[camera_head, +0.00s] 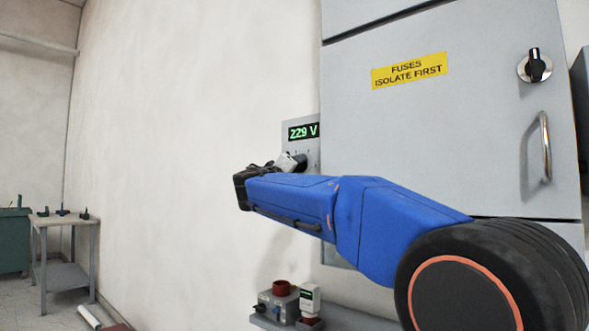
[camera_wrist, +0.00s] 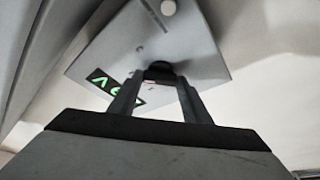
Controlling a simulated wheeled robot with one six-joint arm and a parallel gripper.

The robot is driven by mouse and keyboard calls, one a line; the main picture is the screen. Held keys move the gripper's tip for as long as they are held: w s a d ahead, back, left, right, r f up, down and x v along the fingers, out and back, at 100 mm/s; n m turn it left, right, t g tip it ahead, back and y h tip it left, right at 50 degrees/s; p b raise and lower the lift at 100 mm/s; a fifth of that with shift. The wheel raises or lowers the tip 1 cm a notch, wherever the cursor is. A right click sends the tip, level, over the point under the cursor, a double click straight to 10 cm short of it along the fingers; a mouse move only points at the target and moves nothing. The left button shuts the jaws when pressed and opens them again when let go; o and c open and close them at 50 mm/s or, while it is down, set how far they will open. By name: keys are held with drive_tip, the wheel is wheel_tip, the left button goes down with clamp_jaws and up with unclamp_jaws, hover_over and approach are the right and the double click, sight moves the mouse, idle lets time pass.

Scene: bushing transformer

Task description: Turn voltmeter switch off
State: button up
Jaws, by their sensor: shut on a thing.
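The voltmeter panel (camera_head: 314,153) is a grey plate on the side of the cabinet, with a green display (camera_head: 303,131) reading 229 V. In the wrist view the panel (camera_wrist: 190,45) appears tilted, and its display (camera_wrist: 105,82) is partly hidden by a finger. A dark voltmeter switch knob (camera_wrist: 159,70) sits between my fingertips. My gripper (camera_head: 298,161) is at the panel just below the display, shut on the knob. In the wrist view my gripper (camera_wrist: 158,78) has a finger on each side of the knob. The knob's pointer direction cannot be told.
A grey cabinet (camera_head: 450,130) stands at the right, with a yellow fuses label (camera_head: 409,71), a rotary switch (camera_head: 535,66) and a metal handle (camera_head: 545,148). A shelf with small devices (camera_head: 285,302) lies below my arm. A small table (camera_head: 62,221) stands far left.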

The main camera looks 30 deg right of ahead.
drive_tip(key=n+g+y, duration=0.1)
drive_tip(key=n+g, duration=0.1)
drive_tip(key=n, duration=0.5)
drive_tip(key=r+n+g+y, duration=0.1)
drive_tip(key=n+g+y, duration=0.1)
drive_tip(key=n, duration=0.6)
drive_tip(key=n+g+y, duration=0.1)
drive_tip(key=n+g, duration=0.2)
drive_tip(key=n, duration=0.5)
drive_tip(key=shift+w+a+r+g+y, duration=0.15)
drive_tip(key=shift+w+r+g+y, duration=0.15)
drive_tip(key=shift+w+g, duration=0.1)
drive_tip(key=shift+s+n, duration=0.1)
drive_tip(key=shift+n, duration=0.2)
idle(0.3)
drive_tip(key=o, duration=1)
drive_tip(key=shift+o, duration=0.2)
drive_tip(key=v, duration=1.7)
drive_tip(key=shift+a, duration=0.2)
